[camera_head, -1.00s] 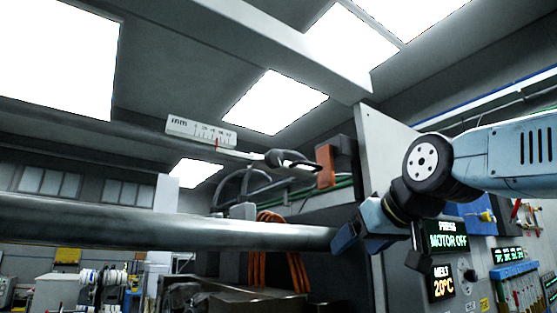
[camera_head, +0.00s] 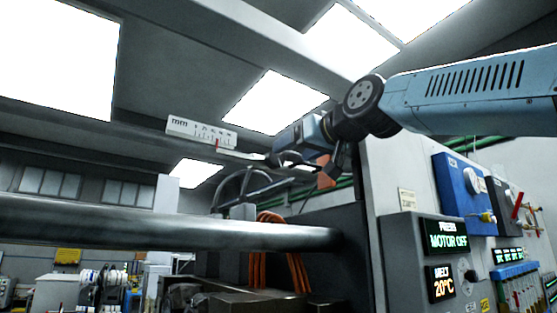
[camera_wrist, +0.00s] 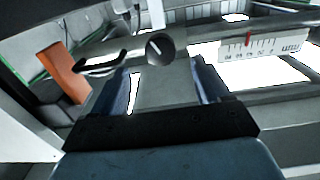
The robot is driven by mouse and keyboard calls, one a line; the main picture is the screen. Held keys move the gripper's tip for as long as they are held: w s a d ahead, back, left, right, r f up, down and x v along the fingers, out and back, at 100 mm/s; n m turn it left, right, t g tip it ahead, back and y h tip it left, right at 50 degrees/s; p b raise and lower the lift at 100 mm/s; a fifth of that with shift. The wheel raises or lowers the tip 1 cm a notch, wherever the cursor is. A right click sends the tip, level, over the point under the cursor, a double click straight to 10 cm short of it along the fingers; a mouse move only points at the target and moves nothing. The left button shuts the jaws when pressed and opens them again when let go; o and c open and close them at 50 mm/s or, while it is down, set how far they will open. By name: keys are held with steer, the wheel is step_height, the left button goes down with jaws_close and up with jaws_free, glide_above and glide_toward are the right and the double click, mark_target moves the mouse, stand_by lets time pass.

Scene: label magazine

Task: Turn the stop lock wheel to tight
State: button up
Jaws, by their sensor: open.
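A round dark knob with a pale mark, which looks like the stop lock wheel (camera_wrist: 160,48), sits on a grey rod in the wrist view, just beyond my fingers. In the head view my gripper and its fingers cover most of that spot, so the wheel is hard to make out. My gripper (camera_head: 308,163) is open at the end of the rod; its two fingers also show in the wrist view (camera_wrist: 161,68), one to each side of the wheel. I see nothing held. I cannot tell whether a finger touches the wheel.
A white mm scale (camera_head: 200,133) with a red pointer stands left of my gripper. A thick steel bar (camera_head: 170,225) crosses below it. An orange block (camera_wrist: 64,72) and a grey panel are close by. A cabinet with lit displays (camera_head: 446,237) stands to the right.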

mark_target(278, 160)
steer(key=x, duration=0.7)
steer(key=shift+w+a, duration=0.15)
steer(key=shift+w, duration=0.1)
steer(key=c, duration=1)
steer(key=shift+c, duration=0.2)
steer(key=shift+m, duration=0.4)
